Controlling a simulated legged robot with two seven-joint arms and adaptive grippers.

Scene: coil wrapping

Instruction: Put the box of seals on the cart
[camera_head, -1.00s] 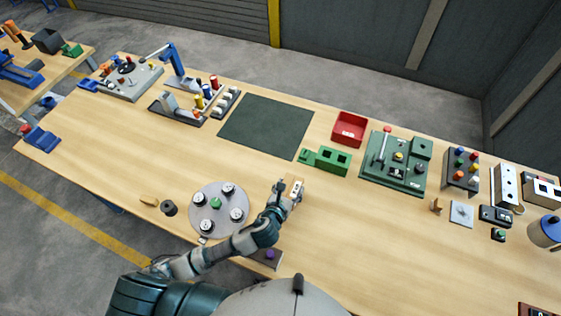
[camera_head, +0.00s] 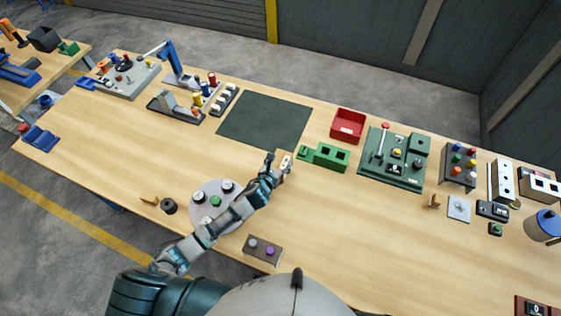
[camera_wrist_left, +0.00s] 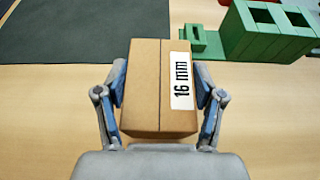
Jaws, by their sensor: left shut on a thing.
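My left gripper (camera_head: 277,166) reaches over the middle of the wooden table. It is shut on a small brown cardboard box (camera_head: 286,163). In the left wrist view the box (camera_wrist_left: 147,88) sits between the two blue-padded fingers of the gripper (camera_wrist_left: 161,88), with a white label reading "16 mm". I cannot tell how high it is above the table. No cart can be made out in these views. My right gripper is not in view.
A green block fixture (camera_head: 331,157) stands just right of the box, with a red bin (camera_head: 348,126) behind it. A dark green mat (camera_head: 264,122) lies beyond, to the left. A round grey plate (camera_head: 204,218) is partly under my forearm. The right-front tabletop (camera_head: 370,235) is clear.

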